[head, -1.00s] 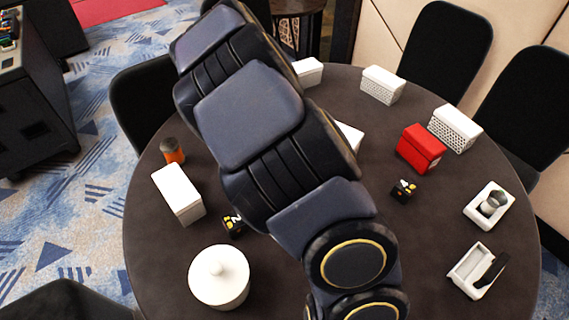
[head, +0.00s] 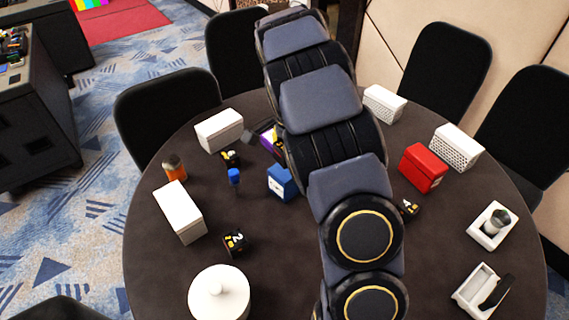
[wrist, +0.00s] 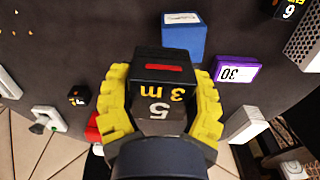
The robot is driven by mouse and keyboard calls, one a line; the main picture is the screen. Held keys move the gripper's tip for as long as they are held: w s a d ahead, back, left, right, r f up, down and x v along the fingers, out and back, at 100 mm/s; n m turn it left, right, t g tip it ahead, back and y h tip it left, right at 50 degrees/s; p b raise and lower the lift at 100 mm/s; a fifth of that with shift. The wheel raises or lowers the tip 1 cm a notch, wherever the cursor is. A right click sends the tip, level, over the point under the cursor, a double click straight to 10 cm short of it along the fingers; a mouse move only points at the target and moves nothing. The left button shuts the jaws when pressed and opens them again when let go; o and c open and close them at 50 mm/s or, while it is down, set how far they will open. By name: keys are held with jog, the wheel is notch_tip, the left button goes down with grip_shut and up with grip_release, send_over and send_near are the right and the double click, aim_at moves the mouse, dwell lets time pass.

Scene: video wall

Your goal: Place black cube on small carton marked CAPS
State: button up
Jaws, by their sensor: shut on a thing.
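My gripper (wrist: 160,88) has yellow fingers and is shut on a black cube (wrist: 166,66) with a red bar and yellow characters. The cube is between both fingers in the wrist view. In the head view my arm hides most of the gripper and the held cube. I cannot read CAPS on any carton. A blue box (head: 282,183) with a pale label stands on the table; it also shows in the wrist view (wrist: 184,40), beyond the held cube. Other dark blocks with yellow marks stand at the left (head: 235,243) and right (head: 409,208).
A purple box (wrist: 238,73) marked 30 is right of the held cube. White cartons (head: 219,130), (head: 180,213) stand at left. A red carton (head: 423,168), a white patterned carton (head: 456,147) and a white lidded pot (head: 219,295) are on the round table (head: 280,260).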

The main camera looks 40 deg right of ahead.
jog(key=w+f, duration=0.1)
jog(key=f, duration=0.1)
jog(key=w+d+f, duration=0.2)
jog(key=w+f, duration=0.1)
jog(key=shift+f, duration=0.3)
jog(key=shift+d+f, duration=0.1)
jog(key=shift+f, duration=1.55)
jog(key=o, duration=1.1)
jog(key=shift+f, duration=0.15)
